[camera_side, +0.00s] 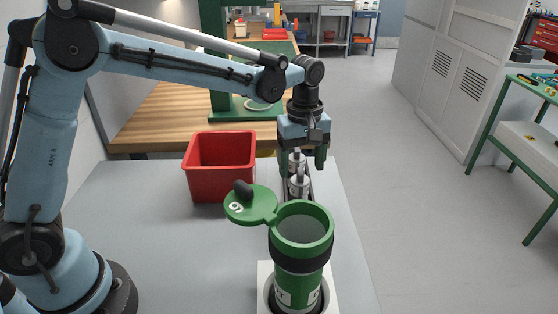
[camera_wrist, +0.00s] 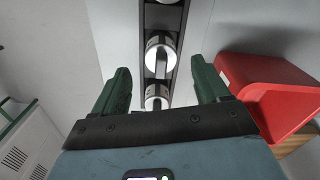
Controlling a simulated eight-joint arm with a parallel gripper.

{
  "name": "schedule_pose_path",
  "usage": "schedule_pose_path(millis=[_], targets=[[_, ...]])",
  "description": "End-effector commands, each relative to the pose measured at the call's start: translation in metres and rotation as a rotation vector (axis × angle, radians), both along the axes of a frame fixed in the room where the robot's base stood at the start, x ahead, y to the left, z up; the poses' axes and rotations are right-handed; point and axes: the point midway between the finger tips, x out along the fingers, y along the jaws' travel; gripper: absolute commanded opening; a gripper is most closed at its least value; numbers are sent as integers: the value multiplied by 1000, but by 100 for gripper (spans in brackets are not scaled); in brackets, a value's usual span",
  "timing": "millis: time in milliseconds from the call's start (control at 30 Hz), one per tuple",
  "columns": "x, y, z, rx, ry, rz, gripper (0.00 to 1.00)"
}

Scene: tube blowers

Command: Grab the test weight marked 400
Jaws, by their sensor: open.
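Silver test weights stand in a row in a narrow dark rack (camera_wrist: 181,22). In the wrist view one weight (camera_wrist: 160,54) is near the middle, another (camera_wrist: 157,97) is nearer my gripper, and a third (camera_wrist: 168,1) is cut off at the top edge. In the side view two weights show, a front one (camera_side: 299,185) and a rear one (camera_side: 297,161) by my fingers. I cannot read a 400 on any of them. My gripper (camera_side: 303,165) points down over the rack, open, with green fingers on either side of the row; nothing is visibly gripped.
A green tube (camera_side: 299,262) with an open round lid (camera_side: 250,205) stands in front of the rack. A red bin (camera_side: 219,165) stands to the left, also close on the right in the wrist view (camera_wrist: 268,88). The grey tabletop (camera_side: 140,205) is clear at left.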

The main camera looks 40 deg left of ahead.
Motion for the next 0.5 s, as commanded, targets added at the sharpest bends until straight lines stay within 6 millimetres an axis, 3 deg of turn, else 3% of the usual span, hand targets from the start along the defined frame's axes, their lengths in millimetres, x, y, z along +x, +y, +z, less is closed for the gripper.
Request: schedule_pose_path(millis=[167,500], targets=[[0,0,-10,0,0,0,75],[-1,0,-52,0,-1,-1,75]])
